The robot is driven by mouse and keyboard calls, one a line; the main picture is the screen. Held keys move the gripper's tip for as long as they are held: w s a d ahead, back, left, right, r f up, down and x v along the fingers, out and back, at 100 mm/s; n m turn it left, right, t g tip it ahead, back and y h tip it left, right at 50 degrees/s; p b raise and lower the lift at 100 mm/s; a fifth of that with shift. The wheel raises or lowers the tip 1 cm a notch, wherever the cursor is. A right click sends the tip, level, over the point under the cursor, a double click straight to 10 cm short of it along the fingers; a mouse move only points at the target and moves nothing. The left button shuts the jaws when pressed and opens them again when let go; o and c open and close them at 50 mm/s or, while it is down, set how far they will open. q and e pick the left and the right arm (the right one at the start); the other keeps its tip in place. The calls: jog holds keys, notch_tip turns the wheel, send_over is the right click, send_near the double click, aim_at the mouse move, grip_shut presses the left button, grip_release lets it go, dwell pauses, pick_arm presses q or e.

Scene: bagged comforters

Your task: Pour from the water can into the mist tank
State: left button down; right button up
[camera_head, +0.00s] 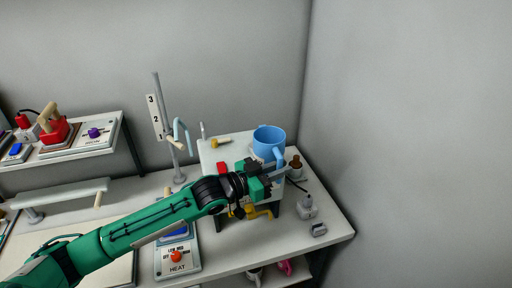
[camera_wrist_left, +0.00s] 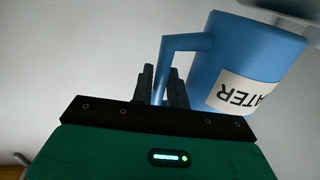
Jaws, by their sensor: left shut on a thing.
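The blue water can (camera_head: 268,139) is above a white box-shaped unit at the right end of the bench. In the left wrist view the can (camera_wrist_left: 248,62) shows a white label with "ATER" readable, upside down in that picture. My left gripper (camera_head: 284,170) is shut on the can's handle; in the wrist view its fingers (camera_wrist_left: 162,85) stand on both sides of the handle. Whether the can touches the unit beneath it, I cannot tell. The white unit (camera_head: 212,158) may be the mist tank, but no label on it can be read. My right gripper is not in view.
A numbered post (camera_head: 155,118) stands left of the unit. A shelf (camera_head: 113,143) at left holds a red iron (camera_head: 56,131). Walls close off the back and right.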

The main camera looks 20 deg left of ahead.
aim_at(280, 156)
pick_arm(q)
notch_tip(280, 156, up, 4)
jog(key=p, duration=0.3)
jog(key=shift+r+p, duration=0.15)
jog(key=shift+p, duration=0.2)
jog(key=s+d+f+n+t+y, duration=0.2)
jog(key=s+f, duration=0.1)
jog(key=s, duration=0.3)
jog(key=s+a+f+n+t+y+b, duration=0.1)
jog(key=s+a+f+n+t+y, duration=0.2)
jog(key=s+a+f+n+y, duration=0.4)
jog(key=s+a+f+y, duration=0.2)
jog(key=a+y, duration=0.1)
jog(key=a, duration=0.2)
jog(key=shift+s+y, duration=0.4)
jog(key=shift+a, duration=0.1)
